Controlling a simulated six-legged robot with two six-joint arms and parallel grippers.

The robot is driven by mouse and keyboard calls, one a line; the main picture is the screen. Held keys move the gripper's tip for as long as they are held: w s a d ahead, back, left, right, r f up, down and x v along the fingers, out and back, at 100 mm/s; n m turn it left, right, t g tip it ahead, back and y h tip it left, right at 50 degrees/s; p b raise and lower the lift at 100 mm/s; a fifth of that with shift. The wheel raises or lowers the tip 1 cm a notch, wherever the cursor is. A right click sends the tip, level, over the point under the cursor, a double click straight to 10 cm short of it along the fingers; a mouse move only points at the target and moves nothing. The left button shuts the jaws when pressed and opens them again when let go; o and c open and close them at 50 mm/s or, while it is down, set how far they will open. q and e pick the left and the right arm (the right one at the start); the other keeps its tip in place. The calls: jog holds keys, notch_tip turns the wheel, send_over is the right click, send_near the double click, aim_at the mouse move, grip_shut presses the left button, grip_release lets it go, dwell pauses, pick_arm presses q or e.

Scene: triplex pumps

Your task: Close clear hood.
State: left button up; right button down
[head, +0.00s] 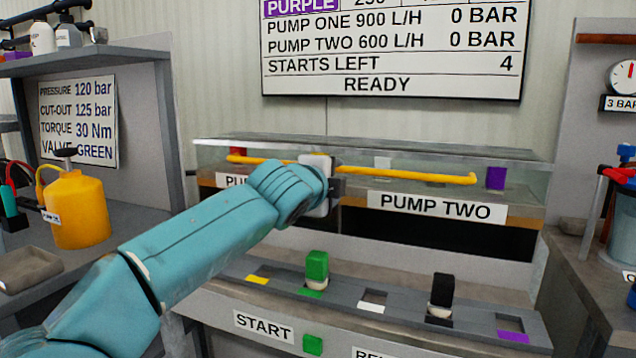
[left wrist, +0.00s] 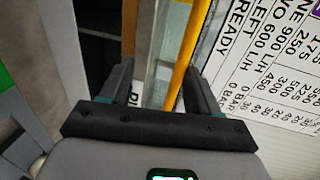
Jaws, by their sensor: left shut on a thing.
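The clear hood (head: 530,172) is a long see-through box on the pump bench under the wall board. A yellow bar handle (head: 420,175) runs along its front. My left gripper (head: 334,186) is shut on this handle near its middle. In the left wrist view, the yellow handle (left wrist: 181,55) runs between the two dark fingers of the left gripper (left wrist: 163,85). A dark opening (head: 430,233) shows below the hood's front, under the PUMP TWO label (head: 436,207). My arm hides part of the hood's left front. My right gripper is not in view.
Below the hood is a grey panel with coloured slots, a green block (head: 317,266) and a black block (head: 442,290). A yellow can (head: 77,212) stands on the left bench. A bench with a gauge and a blue vessel (head: 622,220) is at right.

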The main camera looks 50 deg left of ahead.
pick_arm(q)
jog(key=p+v, duration=0.2)
jog(key=v, duration=1.4)
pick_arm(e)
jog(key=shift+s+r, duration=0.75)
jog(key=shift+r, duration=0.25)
pick_arm(q)
jog(key=shift+s+f, duration=0.1)
